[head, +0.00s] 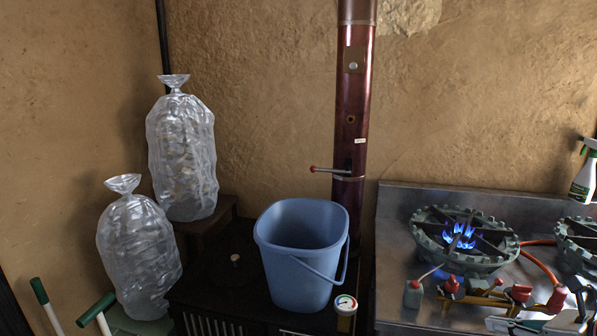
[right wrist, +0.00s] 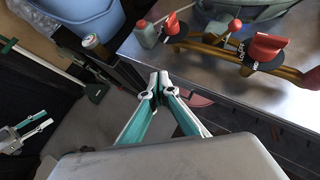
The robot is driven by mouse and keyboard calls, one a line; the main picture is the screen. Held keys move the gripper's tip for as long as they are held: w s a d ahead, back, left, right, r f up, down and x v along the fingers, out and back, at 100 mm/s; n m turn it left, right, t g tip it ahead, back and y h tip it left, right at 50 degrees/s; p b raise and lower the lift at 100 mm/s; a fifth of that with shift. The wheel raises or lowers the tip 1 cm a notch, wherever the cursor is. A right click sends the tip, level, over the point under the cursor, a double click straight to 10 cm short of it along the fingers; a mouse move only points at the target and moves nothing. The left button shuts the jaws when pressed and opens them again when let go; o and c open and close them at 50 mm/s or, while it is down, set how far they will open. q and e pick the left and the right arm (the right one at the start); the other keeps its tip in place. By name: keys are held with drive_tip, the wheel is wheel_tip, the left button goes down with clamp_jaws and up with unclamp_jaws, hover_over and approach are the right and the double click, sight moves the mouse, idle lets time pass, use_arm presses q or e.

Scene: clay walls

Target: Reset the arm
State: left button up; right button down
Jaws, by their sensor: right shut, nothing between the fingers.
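My right gripper (right wrist: 158,84) shows in the right wrist view with its two teal-and-white fingers together at the tips and nothing between them. It is in front of the steel counter's edge, below the burner controls. In the head view only a small part of it (head: 515,326) shows at the bottom right edge. My left gripper (right wrist: 46,120) shows small at the left of the right wrist view. Its two fingers stand apart with nothing seen between them. It is not seen in the head view.
A steel counter (head: 394,250) carries a lit gas burner (head: 465,262) with red-handled valves (head: 520,293). A blue bucket (head: 300,270) stands left of it on a dark stove, near a gauge (head: 345,304). Clear bags (head: 183,155) stand further left. A spray bottle (head: 584,182) is at right.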

drive_tip(key=s+a+f+m+t+h+p, duration=0.1)
drive_tip(key=s+a+f+m+p, duration=0.1)
drive_tip(key=s+f+m, duration=0.55)
drive_tip(key=s+a+f+m+t+p, duration=0.15)
drive_tip(key=s+f+m, duration=0.25)
drive_tip(key=f+m, duration=0.6)
use_arm(q)
drive_tip(key=s+p, duration=0.1)
drive_tip(key=s, duration=0.1)
drive_tip(key=s+d+r+g+p, duration=0.1)
drive_tip(key=shift+n+p, duration=0.3)
use_arm(e)
drive_tip(key=s+a+f+m+g, duration=0.1)
drive_tip(key=s+a+f+m, duration=0.1)
drive_tip(key=s+a+m, duration=0.3)
drive_tip(key=s+a+f+m+h, duration=0.1)
drive_tip(key=s+a+f+m, duration=0.2)
drive_tip(key=a+m, duration=1)
drive_tip(key=shift+s+f+m+g+h, duration=0.35)
drive_tip(key=shift+s+m, duration=0.1)
drive_tip(key=shift+s, duration=0.75)
use_arm(q)
drive_tip(key=shift+w+r, duration=0.1)
drive_tip(key=shift+r, duration=0.1)
